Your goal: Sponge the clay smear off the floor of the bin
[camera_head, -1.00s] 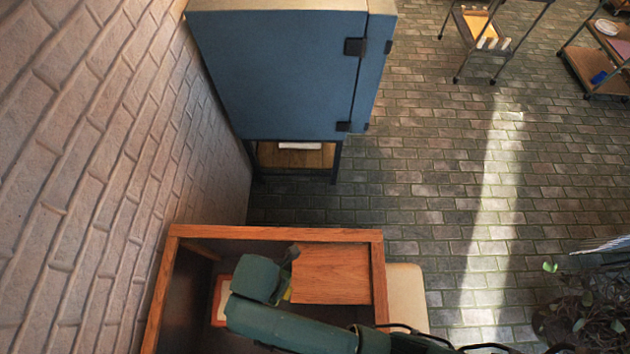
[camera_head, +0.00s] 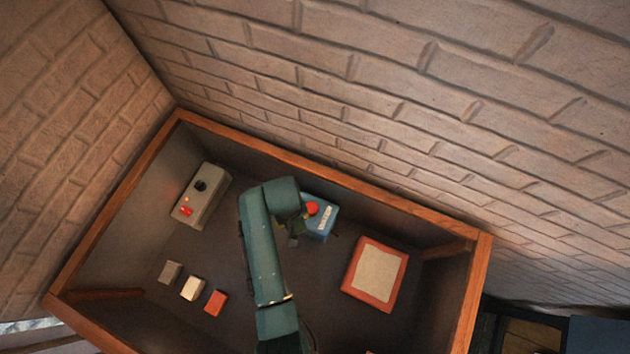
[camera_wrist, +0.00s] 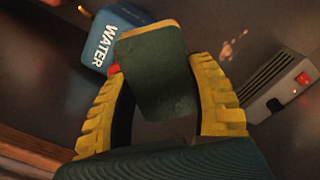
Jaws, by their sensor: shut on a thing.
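My gripper (camera_wrist: 158,68) has yellow ridged fingers shut on a dark green sponge (camera_wrist: 152,85) with a yellowish edge. A small pale pinkish clay smear (camera_wrist: 233,46) shows on the dark floor in the wrist view, ahead of the sponge and to its right, apart from it. In the head view my gripper (camera_head: 293,228) is inside the wood-rimmed bin (camera_head: 330,176), near its middle, and my arm hides part of the floor. I cannot make out the smear in the head view.
A blue WATER container (camera_head: 320,218) with a red cap stands close to my gripper. A grey box (camera_head: 201,196) with a red switch is at the left. A red-framed pale pad (camera_head: 375,273) lies right. Several small blocks (camera_head: 192,288) lie lower left. Brick walls border the bin.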

